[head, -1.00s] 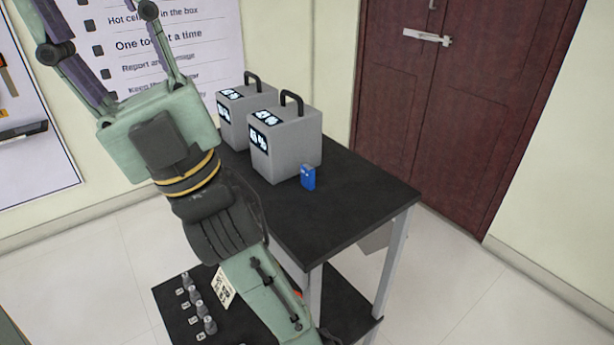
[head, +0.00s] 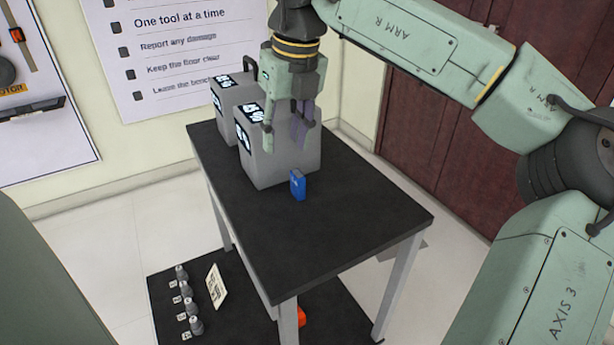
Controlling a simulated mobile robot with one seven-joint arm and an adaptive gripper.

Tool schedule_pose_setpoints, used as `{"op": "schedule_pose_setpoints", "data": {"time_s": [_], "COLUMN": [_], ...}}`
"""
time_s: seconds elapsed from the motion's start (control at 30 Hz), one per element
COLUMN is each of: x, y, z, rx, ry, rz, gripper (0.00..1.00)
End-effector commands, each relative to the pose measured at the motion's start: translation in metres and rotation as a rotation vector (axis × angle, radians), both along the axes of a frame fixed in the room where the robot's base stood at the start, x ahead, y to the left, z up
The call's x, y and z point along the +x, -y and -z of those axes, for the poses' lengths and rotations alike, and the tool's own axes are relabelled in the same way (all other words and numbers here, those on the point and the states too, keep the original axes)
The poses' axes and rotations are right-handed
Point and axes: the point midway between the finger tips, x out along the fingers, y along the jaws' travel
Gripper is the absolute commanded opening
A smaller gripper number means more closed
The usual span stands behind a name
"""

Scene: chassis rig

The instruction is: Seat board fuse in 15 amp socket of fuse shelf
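A small blue block (head: 298,185), which may be the board fuse, stands upright on the black table top (head: 330,220), close to the right front of a grey box. My gripper (head: 282,146) points down in front of the nearer grey box, above and slightly left of the blue block. Its fingers are apart with nothing seen between them. On the low black shelf (head: 240,325), several grey round fittings (head: 184,288) stand in a row with small white tags. These may be the sockets, but the tags are too small to read.
Two grey boxes with black handles, a nearer one (head: 267,172) and a farther one (head: 222,98), stand at the table's back left. A white card (head: 216,286) and an orange thing (head: 301,316) are on the low shelf. The table's front is clear.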

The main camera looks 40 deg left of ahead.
Motion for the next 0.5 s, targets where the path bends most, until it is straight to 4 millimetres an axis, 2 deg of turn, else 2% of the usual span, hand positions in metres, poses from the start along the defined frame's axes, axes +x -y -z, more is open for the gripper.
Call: {"op": "schedule_pose_setpoints", "data": {"time_s": [0.03,0.13,0.33,0.5], "x": [0.01,0.019,0.02,0.02], "y": [0.009,0.016,0.012,0.01], "z": [-0.001,0.006,0.037,0.052], "rx": [-0.033,-0.063,-0.064,-0.062], "ry": [0.029,0.05,0.049,0.05], "rz": [0.031,0.059,0.057,0.056], "gripper": [0.38,0.38,0.38,0.38]}}
